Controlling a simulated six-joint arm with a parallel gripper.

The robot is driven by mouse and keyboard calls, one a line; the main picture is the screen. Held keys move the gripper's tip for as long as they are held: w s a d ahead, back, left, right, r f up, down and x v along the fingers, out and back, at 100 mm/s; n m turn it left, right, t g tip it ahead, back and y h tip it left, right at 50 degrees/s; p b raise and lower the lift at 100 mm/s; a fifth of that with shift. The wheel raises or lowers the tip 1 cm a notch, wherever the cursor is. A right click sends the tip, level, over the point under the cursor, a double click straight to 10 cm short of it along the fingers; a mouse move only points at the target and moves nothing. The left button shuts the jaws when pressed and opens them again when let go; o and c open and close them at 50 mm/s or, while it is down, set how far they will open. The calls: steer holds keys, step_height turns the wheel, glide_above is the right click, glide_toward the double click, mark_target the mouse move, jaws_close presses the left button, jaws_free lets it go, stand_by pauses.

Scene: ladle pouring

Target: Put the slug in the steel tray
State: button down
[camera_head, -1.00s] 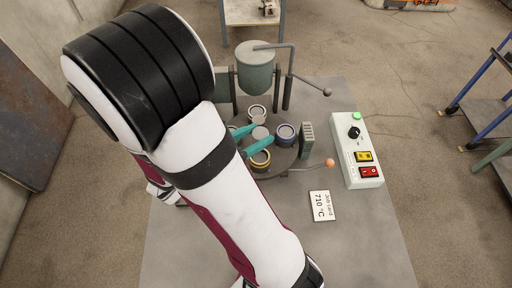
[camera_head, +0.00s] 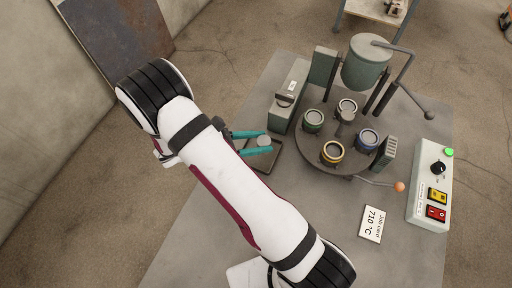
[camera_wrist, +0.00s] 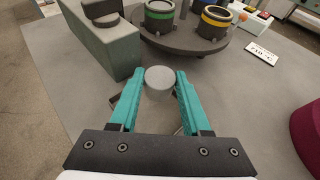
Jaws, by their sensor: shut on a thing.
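My gripper (camera_head: 266,142), with teal fingers, is shut on the slug (camera_wrist: 159,82), a small grey cylinder held upright between the fingertips. The slug also shows in the head view (camera_head: 264,141). The steel tray (camera_head: 270,163) is a shallow dark square tray on the table, left of the turntable. The gripper and slug are over the tray in the head view; the height between them is hard to tell. The fingers and my arm hide much of the tray. In the wrist view only bits of it show around the fingers.
A dark turntable (camera_head: 318,157) holds several ringed cups, with a grey-green pot (camera_head: 366,62) behind it. A green-grey box (camera_head: 287,98) stands close beside the tray. A control box (camera_head: 431,187) and job card (camera_head: 372,224) are at right. The front table is clear.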

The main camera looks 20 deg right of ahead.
steer(key=shift+w+a+f, duration=0.15)
steer(key=shift+a+f, duration=0.05)
steer(key=shift+f, duration=0.95)
steer(key=shift+w+a+f, duration=0.15)
steer(key=shift+f, duration=1)
steer(key=shift+c, duration=1.8)
jaws_free()
steer(key=shift+f, duration=0.1)
